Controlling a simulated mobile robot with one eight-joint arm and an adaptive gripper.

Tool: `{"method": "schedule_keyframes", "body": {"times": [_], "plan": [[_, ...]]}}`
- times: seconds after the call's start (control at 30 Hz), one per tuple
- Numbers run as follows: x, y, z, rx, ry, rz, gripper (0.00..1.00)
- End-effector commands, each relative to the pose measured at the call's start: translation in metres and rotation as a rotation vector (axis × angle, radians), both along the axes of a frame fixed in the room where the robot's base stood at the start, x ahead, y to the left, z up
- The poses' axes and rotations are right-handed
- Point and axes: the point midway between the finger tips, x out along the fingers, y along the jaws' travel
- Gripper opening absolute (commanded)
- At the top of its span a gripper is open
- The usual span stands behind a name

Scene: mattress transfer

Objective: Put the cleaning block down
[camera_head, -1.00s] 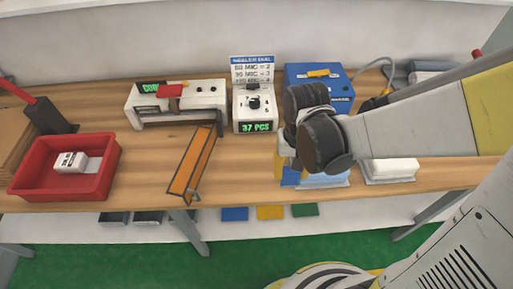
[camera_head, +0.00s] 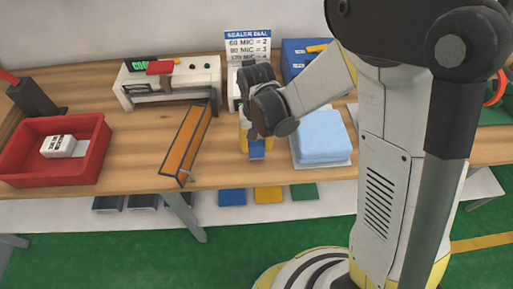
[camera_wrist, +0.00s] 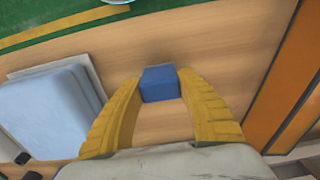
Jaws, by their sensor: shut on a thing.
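The cleaning block is a small blue block (camera_wrist: 159,83). In the wrist view it sits between the two yellow fingers of my gripper (camera_wrist: 160,88), which are shut on it. In the head view my gripper (camera_head: 256,146) points down over the wooden bench, with the blue block (camera_head: 257,149) at its lower end. Bare wood shows around the block in the wrist view. I cannot tell whether the block touches the bench. My wrist hides part of the fingers in the head view.
A light blue stack (camera_head: 322,136) on a white base stands right of my gripper. An orange bar (camera_head: 187,143) lies to the left. A sealer (camera_head: 172,81) and a dial box stand behind. A red tray (camera_head: 92,160) with a white item is far left.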

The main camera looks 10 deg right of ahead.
Motion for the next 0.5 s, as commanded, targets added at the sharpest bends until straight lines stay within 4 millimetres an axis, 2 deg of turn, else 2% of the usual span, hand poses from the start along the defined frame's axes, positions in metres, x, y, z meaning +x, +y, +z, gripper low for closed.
{"method": "schedule_keyframes", "body": {"times": [0.03,0.4,0.43,0.47,0.5], "plan": [[0.0001,-0.0001,-0.0071,0.0,0.0,0.0,0.04],[-0.0001,-0.0003,-0.0104,0.0,0.0,0.0,0.04],[-0.0001,-0.0003,-0.0092,0.0,0.0,0.0,0.52],[-0.0001,-0.0003,-0.0088,0.0,0.0,0.0,0.61],[-0.0002,-0.0003,-0.0086,0.0,0.0,0.0,0.63]]}}
